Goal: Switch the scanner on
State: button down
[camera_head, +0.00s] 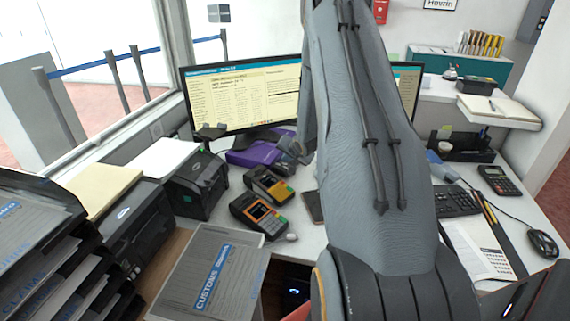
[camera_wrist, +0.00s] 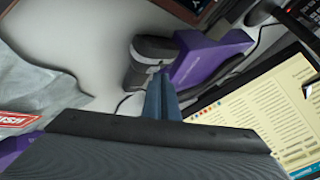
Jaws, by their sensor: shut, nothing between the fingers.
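In the wrist view, a dark grey rounded device (camera_wrist: 152,52), which may be the scanner, lies against a purple box (camera_wrist: 212,55). The purple box also shows below the monitor in the head view (camera_head: 250,154). No power switch or light on the device can be made out. My gripper (camera_wrist: 160,84) is shut and empty. Its fingertips are in front of the device in the wrist view; whether they touch it I cannot tell. In the head view my arm hides much of the counter's middle.
A monitor (camera_head: 240,92) stands behind the purple box. Two card terminals (camera_head: 259,214) stand nearer. A black printer (camera_head: 196,184) is to the left. A grey bag (camera_wrist: 40,85) lies left in the wrist view. A keyboard (camera_head: 455,202) and mouse (camera_head: 542,243) are at right.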

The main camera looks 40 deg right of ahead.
aim_at(286, 165)
dwell(0.3)
jog(key=shift+r+p, duration=0.8)
jog(key=shift+p, duration=0.05)
notch_tip(286, 165, up, 6)
jog(key=p, duration=0.5)
jog(key=shift+p, duration=0.3)
